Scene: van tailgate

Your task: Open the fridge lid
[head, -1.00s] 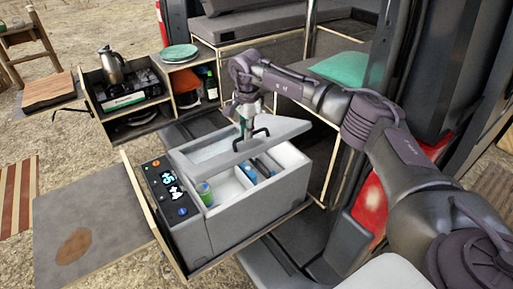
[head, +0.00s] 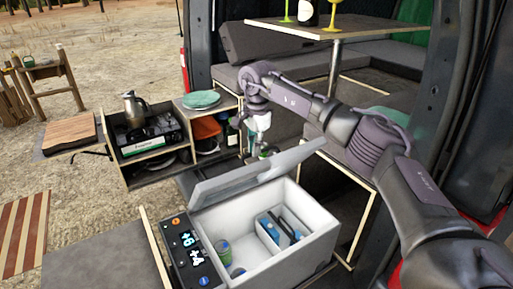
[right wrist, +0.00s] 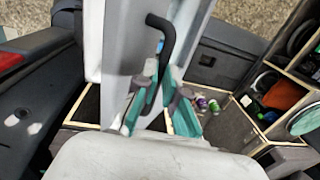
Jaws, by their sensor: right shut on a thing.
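The grey fridge box (head: 305,262) stands on the slide-out at the tailgate. Its lid (head: 243,181) is tilted up steeply at the back edge, and the inside shows. My right gripper (head: 262,150) is behind the raised lid at its top side. In the right wrist view, my right gripper (right wrist: 157,85) is shut on the black lid handle (right wrist: 166,35), which stands out from the pale lid (right wrist: 122,40). My left gripper is not in view.
Inside the fridge are a green can (head: 223,250) and blue items (head: 280,228). A kitchen drawer unit with a kettle (head: 134,108) stands to the left. A table (head: 350,30) with glasses is behind, inside the van.

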